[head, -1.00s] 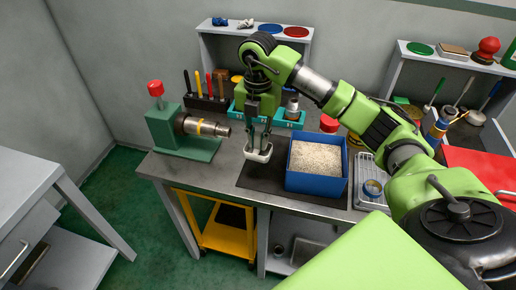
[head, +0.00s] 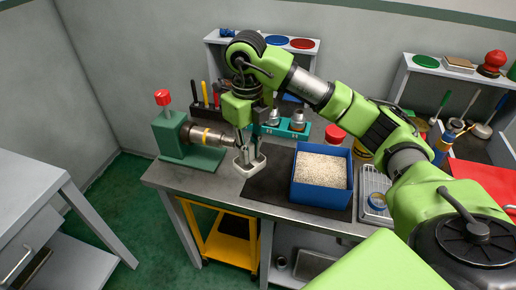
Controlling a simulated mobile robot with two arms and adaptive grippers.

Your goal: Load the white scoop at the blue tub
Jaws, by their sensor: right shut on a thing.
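The white scoop (head: 249,164) is just left of the dark mat, at the tip of my right gripper (head: 246,146). My right gripper points down and is shut on the scoop. I cannot tell whether the scoop touches the bench. The blue tub (head: 321,195) stands to the right of the scoop on the dark mat (head: 268,183), full of pale grains (head: 320,169). My left gripper is not in view.
A green vise (head: 190,150) holding a metal pipe (head: 206,136) stands close left of the scoop. A teal rack (head: 284,129) with metal parts stands behind.

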